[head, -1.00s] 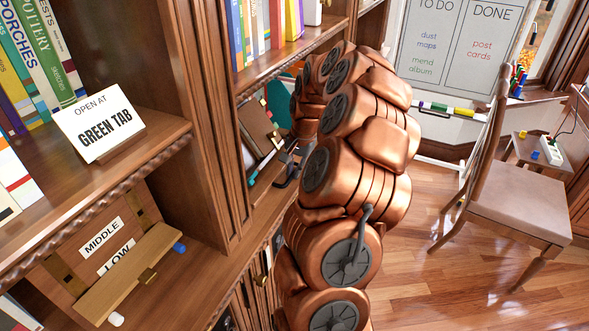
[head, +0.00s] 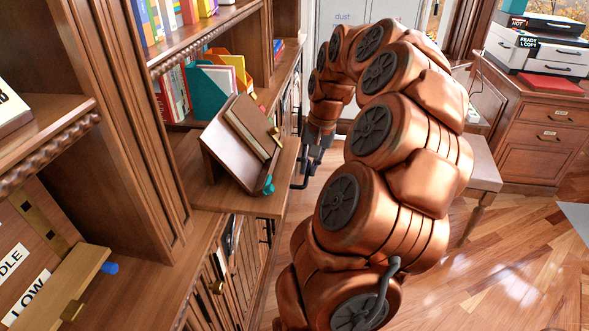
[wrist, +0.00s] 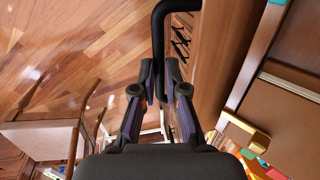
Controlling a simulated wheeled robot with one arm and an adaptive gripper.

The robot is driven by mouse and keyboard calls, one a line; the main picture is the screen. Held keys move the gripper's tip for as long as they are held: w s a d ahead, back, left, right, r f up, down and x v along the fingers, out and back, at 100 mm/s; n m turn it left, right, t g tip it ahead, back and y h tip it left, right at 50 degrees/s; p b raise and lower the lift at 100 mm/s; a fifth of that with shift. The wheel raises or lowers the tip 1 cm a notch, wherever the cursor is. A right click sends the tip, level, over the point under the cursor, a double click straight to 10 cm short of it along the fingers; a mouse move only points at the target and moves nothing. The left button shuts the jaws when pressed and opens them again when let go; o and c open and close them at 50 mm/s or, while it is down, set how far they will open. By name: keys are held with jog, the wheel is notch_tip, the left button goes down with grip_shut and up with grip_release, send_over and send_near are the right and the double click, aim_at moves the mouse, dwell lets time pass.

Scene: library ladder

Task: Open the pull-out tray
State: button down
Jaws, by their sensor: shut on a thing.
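The pull-out tray (head: 225,198) is a wooden board that juts out from the bookcase at mid height in the head view. A dark bar handle (head: 305,165) is at its front edge. My gripper (head: 313,152) is at that handle, partly hidden by my copper arm. In the wrist view, my gripper's fingers (wrist: 159,82) are closed around the black handle bar (wrist: 158,35), which bends toward the right at its top. How far the tray can still travel is not visible.
A tilted book rest (head: 228,140) stands on the tray. Cupboards (head: 228,270) lie below. A teal file holder (head: 208,88) is on the shelf behind. Floor (head: 510,270) is clear at lower right.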

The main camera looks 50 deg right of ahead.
jog(key=shift+s+d, duration=0.2)
jog(key=shift+s, duration=0.15)
jog(key=c, duration=1.2)
grip_release()
notch_tip(320, 180, up, 12)
jog(key=s+d, duration=0.1)
jog(key=shift+s, duration=0.4)
